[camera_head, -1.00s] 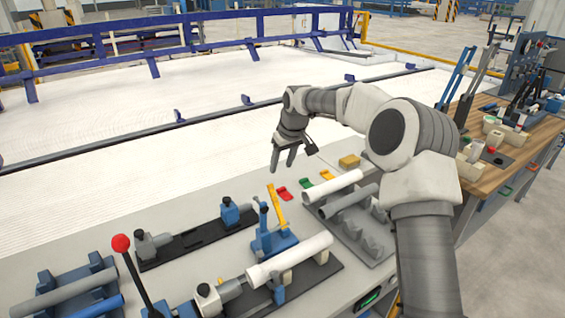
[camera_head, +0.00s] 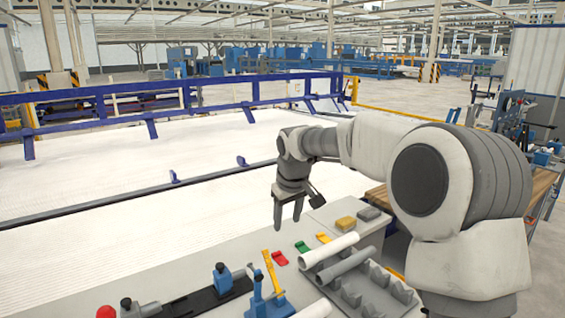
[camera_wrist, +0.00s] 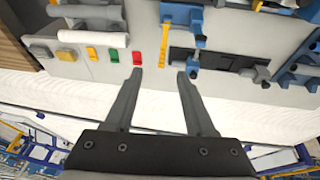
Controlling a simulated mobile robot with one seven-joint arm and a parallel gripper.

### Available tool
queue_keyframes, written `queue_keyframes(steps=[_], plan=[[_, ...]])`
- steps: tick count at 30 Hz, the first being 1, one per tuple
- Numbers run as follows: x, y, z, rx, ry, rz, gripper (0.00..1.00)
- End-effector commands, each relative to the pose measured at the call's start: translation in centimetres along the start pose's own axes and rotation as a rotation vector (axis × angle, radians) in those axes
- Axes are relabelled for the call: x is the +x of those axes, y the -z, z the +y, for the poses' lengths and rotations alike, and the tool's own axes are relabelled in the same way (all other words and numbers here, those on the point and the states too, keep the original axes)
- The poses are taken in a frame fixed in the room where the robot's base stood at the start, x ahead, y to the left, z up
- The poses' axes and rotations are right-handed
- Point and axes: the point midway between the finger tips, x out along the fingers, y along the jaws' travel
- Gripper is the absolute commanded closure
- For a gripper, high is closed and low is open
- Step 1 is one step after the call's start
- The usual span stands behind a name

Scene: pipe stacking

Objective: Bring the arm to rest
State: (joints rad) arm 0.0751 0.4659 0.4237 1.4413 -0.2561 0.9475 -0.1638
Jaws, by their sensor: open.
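My gripper (camera_head: 287,222) hangs at the far edge of the grey worktable (camera_head: 210,262), fingers pointing down, above the table's far side. In the wrist view my gripper (camera_wrist: 160,75) shows two dark fingers spread apart with nothing between them. My arm reaches in from the right and is bent at the elbow. A white pipe (camera_head: 330,249) and a grey pipe (camera_head: 345,266) lie on a grey rack (camera_head: 375,295) to the right of the gripper, apart from it.
Red (camera_head: 279,258), green (camera_head: 302,247) and yellow (camera_head: 324,238) small pieces lie near the gripper. A blue clamp (camera_head: 262,295) with a yellow lever stands in front. A blue rail (camera_head: 200,97) runs behind a white floor area. Open space lies beyond the table's far edge.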

Motion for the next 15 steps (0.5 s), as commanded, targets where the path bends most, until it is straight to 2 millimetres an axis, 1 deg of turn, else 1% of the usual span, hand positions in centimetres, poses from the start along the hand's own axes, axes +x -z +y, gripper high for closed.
queue_keyframes(steps=[1,6,11,15], plan=[[-1.3,-0.9,0.0,0.007,-0.018,0.000,0.45],[-4.9,-4.1,-0.2,0.042,-0.064,-0.003,0.45],[-7.9,-7.5,-0.5,0.087,-0.101,-0.001,0.45],[-10.2,-10.7,-0.8,0.133,-0.127,0.004,0.45]])
